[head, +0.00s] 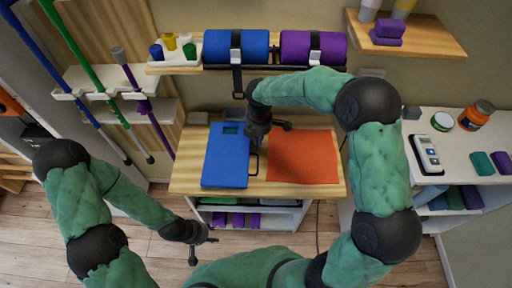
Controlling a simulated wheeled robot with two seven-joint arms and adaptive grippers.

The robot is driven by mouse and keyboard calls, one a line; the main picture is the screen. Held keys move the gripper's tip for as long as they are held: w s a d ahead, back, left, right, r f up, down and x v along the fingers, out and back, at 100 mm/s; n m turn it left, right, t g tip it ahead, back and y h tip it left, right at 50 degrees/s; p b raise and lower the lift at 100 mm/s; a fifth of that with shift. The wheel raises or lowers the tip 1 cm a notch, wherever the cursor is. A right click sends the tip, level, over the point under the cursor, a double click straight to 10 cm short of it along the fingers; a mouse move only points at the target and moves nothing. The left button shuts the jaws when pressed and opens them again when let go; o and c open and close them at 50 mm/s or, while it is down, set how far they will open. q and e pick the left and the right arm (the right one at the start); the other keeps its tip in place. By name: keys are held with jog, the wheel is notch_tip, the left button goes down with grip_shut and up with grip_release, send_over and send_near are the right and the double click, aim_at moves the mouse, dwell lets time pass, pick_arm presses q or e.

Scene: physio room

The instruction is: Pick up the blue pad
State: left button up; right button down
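A flat blue pad (226,163) lies on the wooden tabletop, left of an orange-red mat. It has a teal patch near its far end and a dark loop at its right edge. My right gripper (270,135) is over the far part of the table, just right of the pad's far end. Its fingers look spread with nothing between them; whether it touches the pad cannot be told. My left gripper (203,248) is low in front of the table's front left corner, apart from the pad, with its fingers spread and empty.
The orange-red mat (303,157) covers the right part of the wooden table (188,180). A wall rack above holds blue (220,46) and purple (298,47) rolls. A white counter (456,145) with jars stands at right. Poles lean at left.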

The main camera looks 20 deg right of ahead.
notch_tip(320, 180, down, 4)
jog(key=shift+a+r+b, duration=0.1)
jog(key=shift+r+b, duration=0.05)
jog(key=shift+b, duration=0.35)
jog(key=shift+a+r, duration=0.15)
jog(key=shift+a, duration=0.3)
jog(key=shift+s+a+r+p, duration=0.15)
jog(key=shift+a+p, duration=0.35)
jog(key=shift+a, duration=0.25)
